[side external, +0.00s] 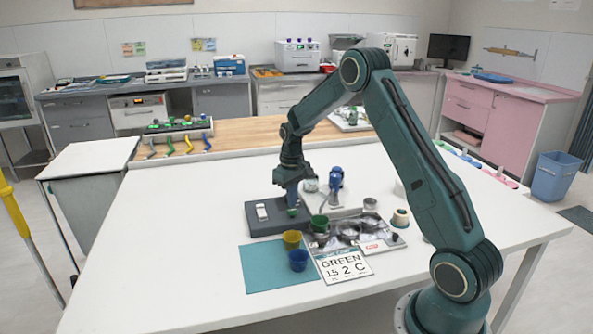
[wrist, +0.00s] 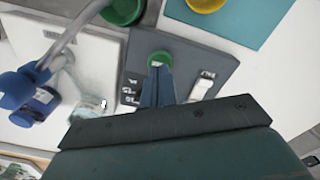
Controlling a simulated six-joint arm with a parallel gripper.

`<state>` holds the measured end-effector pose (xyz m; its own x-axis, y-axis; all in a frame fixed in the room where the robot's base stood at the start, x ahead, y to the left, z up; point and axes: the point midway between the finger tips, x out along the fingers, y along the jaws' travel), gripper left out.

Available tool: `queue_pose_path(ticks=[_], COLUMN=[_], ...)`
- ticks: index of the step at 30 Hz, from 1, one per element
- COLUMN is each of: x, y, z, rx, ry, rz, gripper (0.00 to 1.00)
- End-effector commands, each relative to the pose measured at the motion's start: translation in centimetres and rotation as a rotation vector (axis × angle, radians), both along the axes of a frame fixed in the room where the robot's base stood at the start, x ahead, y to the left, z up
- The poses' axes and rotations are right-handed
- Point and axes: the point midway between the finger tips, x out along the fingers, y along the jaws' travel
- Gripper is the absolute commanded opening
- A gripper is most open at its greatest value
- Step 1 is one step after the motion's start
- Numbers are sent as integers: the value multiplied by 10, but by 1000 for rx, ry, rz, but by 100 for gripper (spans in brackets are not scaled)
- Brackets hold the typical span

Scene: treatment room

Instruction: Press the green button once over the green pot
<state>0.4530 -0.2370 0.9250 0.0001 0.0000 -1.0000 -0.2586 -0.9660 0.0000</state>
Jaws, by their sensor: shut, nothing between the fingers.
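The green button (wrist: 159,58) sits on a dark grey box (side external: 262,226) on the white table. My gripper (side external: 292,203) points down over the button. In the wrist view its shut fingertips (wrist: 159,70) overlap the button's near edge; I cannot tell whether they touch it. Nothing is held. The green pot (side external: 319,224) stands just right of the box and shows at the top of the wrist view (wrist: 122,10). A curved grey tube (wrist: 75,28) runs from a blue device (wrist: 22,95) towards the green pot.
A white switch (wrist: 202,88) is on the box beside my fingers. The table's left front is clear.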

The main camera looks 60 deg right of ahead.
Motion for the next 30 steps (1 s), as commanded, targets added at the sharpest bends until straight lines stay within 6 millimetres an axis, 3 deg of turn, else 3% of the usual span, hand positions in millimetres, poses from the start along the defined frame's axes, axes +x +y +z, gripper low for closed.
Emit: queue_pose_path(ticks=[30], x=[0], y=[0], z=[-10], rx=[0], ry=[1], rz=[0], gripper=[0])
